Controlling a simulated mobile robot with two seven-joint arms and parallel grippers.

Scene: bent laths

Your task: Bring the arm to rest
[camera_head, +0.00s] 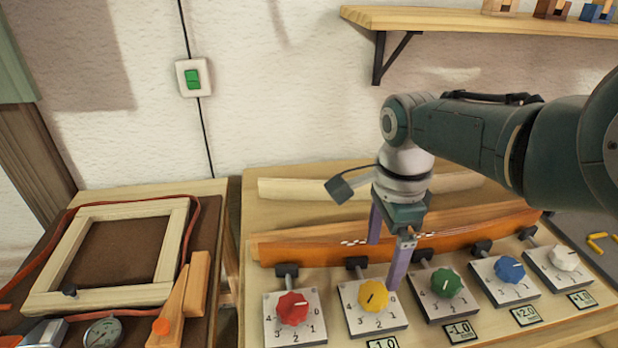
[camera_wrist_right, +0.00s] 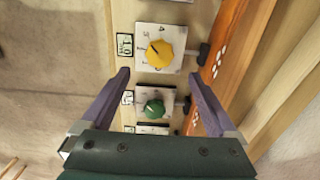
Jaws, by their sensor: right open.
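My right arm (camera_head: 470,135) reaches in from the right in the head view. Its gripper (camera_head: 385,264) points down over the bench, with its two purple fingers apart and nothing between them. It hangs by the yellow knob (camera_head: 373,295) and the green knob (camera_head: 446,283). In the right wrist view the open fingers (camera_wrist_right: 160,76) frame the gap between the yellow knob (camera_wrist_right: 160,54) and the green knob (camera_wrist_right: 154,108). Whether the fingers touch anything cannot be told. An orange bent lath (camera_head: 300,250) lies behind the knobs, partly hidden by the gripper. My left gripper is out of view.
A red knob (camera_head: 293,308), a blue knob (camera_head: 510,269) and a white knob (camera_head: 564,257) share the row. A pale lath (camera_head: 300,189) lies behind. A wooden frame (camera_head: 60,249) lies on the left table. A shelf (camera_head: 470,19) juts from the wall above.

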